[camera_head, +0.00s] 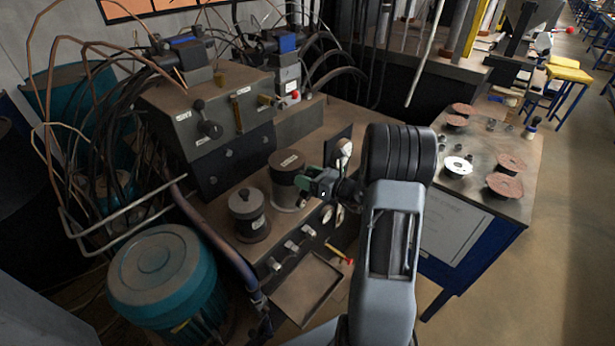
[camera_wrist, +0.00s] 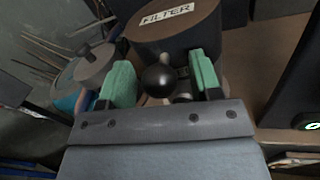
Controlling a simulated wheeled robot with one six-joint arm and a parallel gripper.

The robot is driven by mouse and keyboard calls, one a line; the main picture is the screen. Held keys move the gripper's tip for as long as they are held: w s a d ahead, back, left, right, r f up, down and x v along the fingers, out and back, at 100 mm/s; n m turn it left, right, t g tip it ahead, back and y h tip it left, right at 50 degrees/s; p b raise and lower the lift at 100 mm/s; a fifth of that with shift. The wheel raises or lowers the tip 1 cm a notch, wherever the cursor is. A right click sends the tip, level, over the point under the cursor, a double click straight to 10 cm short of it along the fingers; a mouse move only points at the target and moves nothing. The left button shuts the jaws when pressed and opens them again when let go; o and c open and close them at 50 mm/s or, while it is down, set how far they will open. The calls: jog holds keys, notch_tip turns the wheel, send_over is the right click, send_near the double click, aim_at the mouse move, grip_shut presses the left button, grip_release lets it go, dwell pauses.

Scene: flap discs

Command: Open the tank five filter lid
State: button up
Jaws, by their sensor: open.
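A brown round lid (camera_head: 287,163) with a small label sits on a pale canister (camera_head: 288,194) on the machine top. In the wrist view the lid (camera_wrist: 178,34) carries a label reading FILTER; no tank number is legible. My gripper (camera_head: 316,182), with green fingertips, is at the right side of this canister. In the wrist view my gripper (camera_wrist: 162,72) is open, one finger on each side of a black ball knob (camera_wrist: 159,80) in front of the lid. I cannot tell whether the fingers touch the knob. The lid looks closed.
A smaller grey pot (camera_head: 248,222) with a knob stands left of the canister. A control box (camera_head: 215,112) with levers is behind. A teal drum (camera_head: 163,270) is at the front left. A table (camera_head: 478,180) with several discs is at the right.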

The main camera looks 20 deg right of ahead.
jog(key=shift+c, duration=0.2)
grip_shut()
dwell(0.4)
